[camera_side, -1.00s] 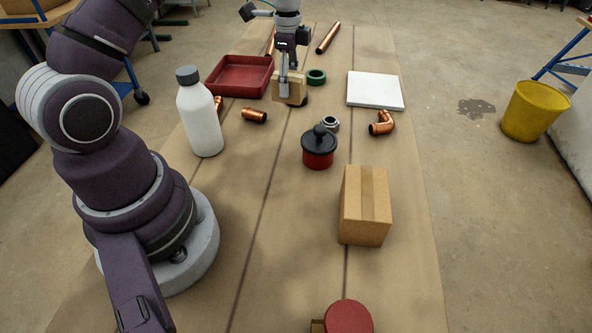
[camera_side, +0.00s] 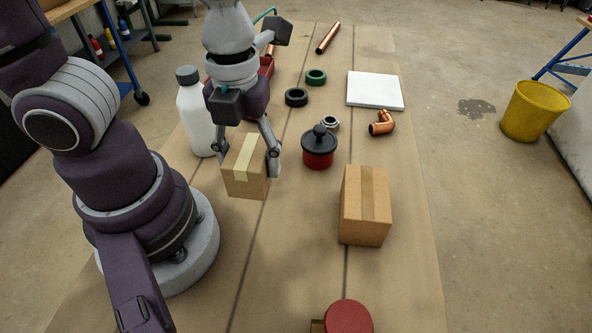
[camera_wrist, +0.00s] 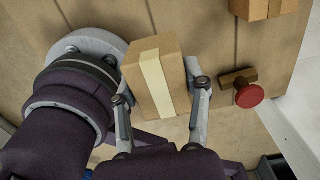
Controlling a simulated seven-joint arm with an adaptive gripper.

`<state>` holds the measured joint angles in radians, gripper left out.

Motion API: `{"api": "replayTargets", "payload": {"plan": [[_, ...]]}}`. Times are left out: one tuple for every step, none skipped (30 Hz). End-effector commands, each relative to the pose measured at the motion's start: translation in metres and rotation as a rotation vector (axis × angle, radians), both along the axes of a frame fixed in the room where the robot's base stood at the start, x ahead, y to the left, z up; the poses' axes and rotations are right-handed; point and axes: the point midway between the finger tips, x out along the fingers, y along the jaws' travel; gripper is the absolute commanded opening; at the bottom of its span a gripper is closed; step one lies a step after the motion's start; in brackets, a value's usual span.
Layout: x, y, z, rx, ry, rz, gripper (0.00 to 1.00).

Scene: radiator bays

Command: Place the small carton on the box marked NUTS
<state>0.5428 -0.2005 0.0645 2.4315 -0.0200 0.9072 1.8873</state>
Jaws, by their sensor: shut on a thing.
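The small carton (camera_side: 245,178), brown with a pale tape strip, is held between the two fingers of my gripper (camera_side: 249,160). It looks raised above the table, slightly tilted. In the wrist view the carton (camera_wrist: 154,80) sits between both fingers of my gripper (camera_wrist: 160,88). A larger brown cardboard box (camera_side: 365,212) with a tape strip stands to the right of my gripper, apart from the carton. Its edge also shows at the top of the wrist view (camera_wrist: 262,9). No NUTS lettering is readable on it from here.
A red pot with a black knob (camera_side: 319,155) stands between my gripper and the larger box. A white bottle (camera_side: 194,120) is close behind left. A red round-topped object (camera_side: 347,317) is at the front. Rings, copper fittings and a white slab (camera_side: 375,90) lie farther back.

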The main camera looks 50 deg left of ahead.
Motion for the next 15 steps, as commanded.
{"api": "replayTargets", "payload": {"plan": [[0.003,-0.003,-0.001,0.001,0.002,-0.01,0.09],[0.008,-0.005,-0.002,0.002,0.004,-0.012,0.09],[0.016,-0.009,-0.003,0.004,0.005,-0.012,0.09],[0.024,-0.013,-0.004,0.004,0.006,-0.011,0.09],[0.032,-0.017,-0.005,0.004,0.006,-0.009,0.09],[0.042,-0.022,-0.006,0.005,0.005,-0.009,0.09],[0.05,-0.026,-0.007,0.004,0.004,-0.009,0.09],[0.059,-0.03,-0.008,0.004,0.004,-0.008,0.09],[0.07,-0.036,-0.01,0.004,0.003,-0.007,0.09],[0.077,-0.039,-0.01,0.004,0.004,-0.007,0.09],[0.085,-0.043,-0.011,0.003,0.003,-0.007,0.09],[0.095,-0.048,-0.012,0.004,0.004,-0.007,0.09],[0.102,-0.052,-0.013,0.003,0.003,-0.007,0.09],[0.108,-0.055,-0.013,0.004,0.004,-0.007,0.09],[0.116,-0.059,-0.015,0.002,0.004,-0.006,0.09]]}}
